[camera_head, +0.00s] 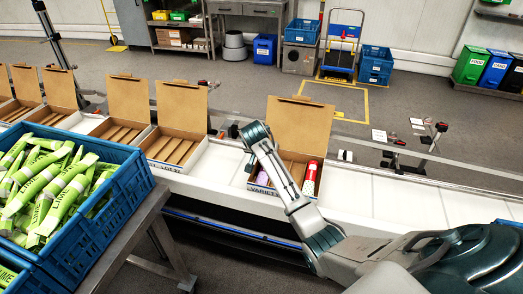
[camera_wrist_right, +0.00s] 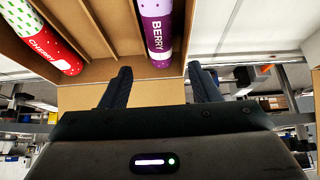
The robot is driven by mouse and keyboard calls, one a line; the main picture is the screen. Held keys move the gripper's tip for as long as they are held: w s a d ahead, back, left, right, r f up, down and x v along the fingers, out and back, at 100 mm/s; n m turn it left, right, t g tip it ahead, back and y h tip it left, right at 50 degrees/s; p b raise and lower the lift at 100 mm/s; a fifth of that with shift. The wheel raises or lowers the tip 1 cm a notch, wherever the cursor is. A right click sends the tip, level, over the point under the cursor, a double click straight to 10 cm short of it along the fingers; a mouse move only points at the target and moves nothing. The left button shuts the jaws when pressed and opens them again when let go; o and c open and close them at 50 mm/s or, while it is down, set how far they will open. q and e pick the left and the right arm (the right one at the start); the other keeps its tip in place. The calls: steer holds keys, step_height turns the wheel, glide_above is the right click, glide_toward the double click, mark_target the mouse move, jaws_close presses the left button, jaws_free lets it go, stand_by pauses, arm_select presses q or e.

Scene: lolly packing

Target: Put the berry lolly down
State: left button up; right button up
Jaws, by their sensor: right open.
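The berry lolly is a purple and white tube lying in a compartment of the open cardboard box (camera_head: 300,122) marked VARIETY. It shows as BERRY in the right wrist view (camera_wrist_right: 158,32), and its purple end shows in the head view (camera_head: 262,178), partly behind my right arm. My right gripper (camera_wrist_right: 162,78) is open and empty, its two fingers spread to either side of the lolly's near end and apart from it. In the head view my right wrist is over the box's left side and the fingertips are hidden. My left gripper is not in view.
More open empty boxes (camera_head: 126,98) stand along the white conveyor (camera_head: 375,195) to the left. A blue crate (camera_head: 115,195) of green lime lollies stands front left.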

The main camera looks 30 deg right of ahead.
steer(key=b+v, duration=0.2)
steer(key=v, duration=1)
